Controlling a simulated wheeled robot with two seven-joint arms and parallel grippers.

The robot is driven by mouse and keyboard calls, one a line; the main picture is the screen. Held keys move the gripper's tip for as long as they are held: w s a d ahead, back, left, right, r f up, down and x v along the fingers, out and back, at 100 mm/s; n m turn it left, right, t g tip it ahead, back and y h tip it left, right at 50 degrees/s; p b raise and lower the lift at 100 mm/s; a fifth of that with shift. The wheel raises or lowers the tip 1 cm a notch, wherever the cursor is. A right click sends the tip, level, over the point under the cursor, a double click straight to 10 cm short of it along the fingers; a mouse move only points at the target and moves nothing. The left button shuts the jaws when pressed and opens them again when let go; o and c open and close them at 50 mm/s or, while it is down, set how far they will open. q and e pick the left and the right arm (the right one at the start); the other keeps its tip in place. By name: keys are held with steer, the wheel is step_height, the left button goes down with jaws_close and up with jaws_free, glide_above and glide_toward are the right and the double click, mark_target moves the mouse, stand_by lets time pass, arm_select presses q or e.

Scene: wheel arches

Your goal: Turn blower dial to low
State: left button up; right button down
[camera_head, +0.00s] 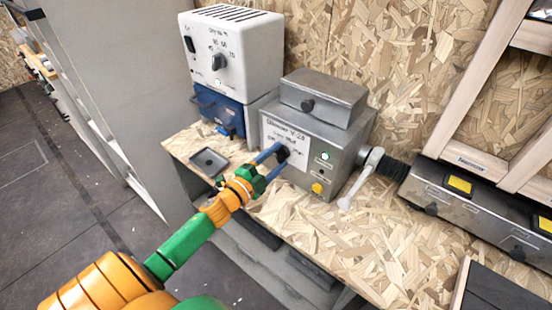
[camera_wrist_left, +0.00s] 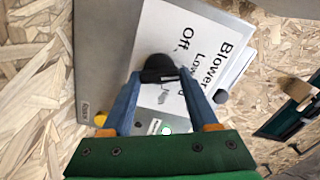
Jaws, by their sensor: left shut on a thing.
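The blower is a grey metal box (camera_head: 343,150) on the wooden bench, with a white label on its front reading "Blower". Its black dial (camera_head: 283,153) sits on that label. My left gripper (camera_head: 272,156) reaches in from the left and its blue fingers are shut on the dial. In the left wrist view the fingers lie on both sides of the black dial (camera_wrist_left: 158,68). The words "Off" and "Low" show beside it; the rest of the scale is partly hidden, and I cannot tell the dial's setting. My right gripper is not in view.
The blower front also has a lit green button (camera_head: 325,156) and a yellow knob (camera_head: 317,188). A pale lever (camera_head: 361,177) and black hose (camera_head: 395,169) are on its right. A white oven (camera_head: 240,50) stands behind left. A small dark tray (camera_head: 209,161) lies on the bench.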

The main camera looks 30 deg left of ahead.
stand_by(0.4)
arm_select(q)
steer(key=o, duration=1.4)
steer(key=s, duration=0.7)
steer(key=shift+a+b, duration=0.3)
